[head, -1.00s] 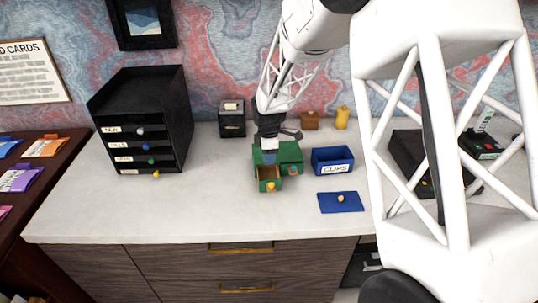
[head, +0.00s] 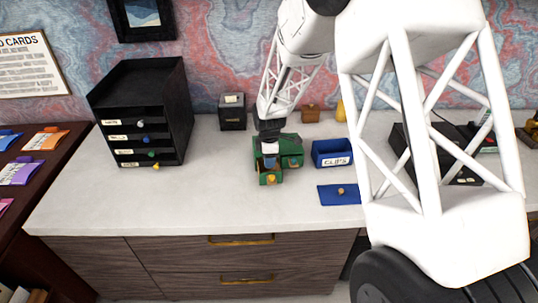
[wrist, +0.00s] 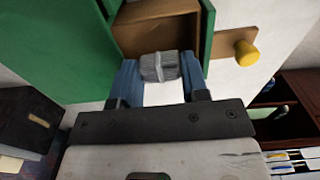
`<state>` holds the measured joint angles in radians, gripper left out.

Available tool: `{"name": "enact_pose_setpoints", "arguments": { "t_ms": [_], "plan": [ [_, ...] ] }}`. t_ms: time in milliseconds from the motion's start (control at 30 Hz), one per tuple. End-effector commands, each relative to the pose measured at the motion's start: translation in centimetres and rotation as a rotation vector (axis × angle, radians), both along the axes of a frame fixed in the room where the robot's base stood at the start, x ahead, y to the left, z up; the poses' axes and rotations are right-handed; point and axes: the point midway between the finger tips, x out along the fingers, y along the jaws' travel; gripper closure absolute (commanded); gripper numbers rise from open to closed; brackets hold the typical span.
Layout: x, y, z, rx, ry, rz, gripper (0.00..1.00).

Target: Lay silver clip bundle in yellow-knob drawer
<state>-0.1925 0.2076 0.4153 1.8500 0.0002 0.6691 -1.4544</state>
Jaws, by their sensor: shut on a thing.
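The silver clip bundle (wrist: 158,67) is a small grey banded block, held between the blue fingertips of my gripper (wrist: 158,80) in the wrist view. My gripper also shows in the head view (head: 270,160), pointing down over the front of the green cabinet (head: 258,152); the bundle cannot be made out there. The cabinet's open drawer (head: 271,179) has a yellow knob (wrist: 246,54) and a brown wooden inside (wrist: 155,30). The bundle is at the drawer's opening in the wrist view; whether it touches the drawer floor cannot be told.
A blue box marked CLIPS (head: 332,154) stands right of the cabinet, with a flat blue piece (head: 335,194) in front. A black drawer unit (head: 145,110) stands at the left and a small black box (head: 232,112) at the back. The front left desktop is clear.

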Motion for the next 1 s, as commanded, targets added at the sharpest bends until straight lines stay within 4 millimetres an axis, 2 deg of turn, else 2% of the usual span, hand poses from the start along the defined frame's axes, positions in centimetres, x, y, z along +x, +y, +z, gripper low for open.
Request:
{"name": "enact_pose_setpoints", "arguments": {
  "t_ms": [700, 733, 900, 1000],
  "plan": [
    [-0.01, 0.0, -0.56, 0.0, 0.0, 0.0, 0.81],
    [-0.01, 0.0, -0.56, 0.0, 0.0, 0.0, 0.56],
    [0.0, 0.0, -0.56, 0.0, 0.0, 0.0, 0.3],
    [0.01, 0.0, -0.56, 0.0, -0.001, 0.0, 0.29]
  ]
}}
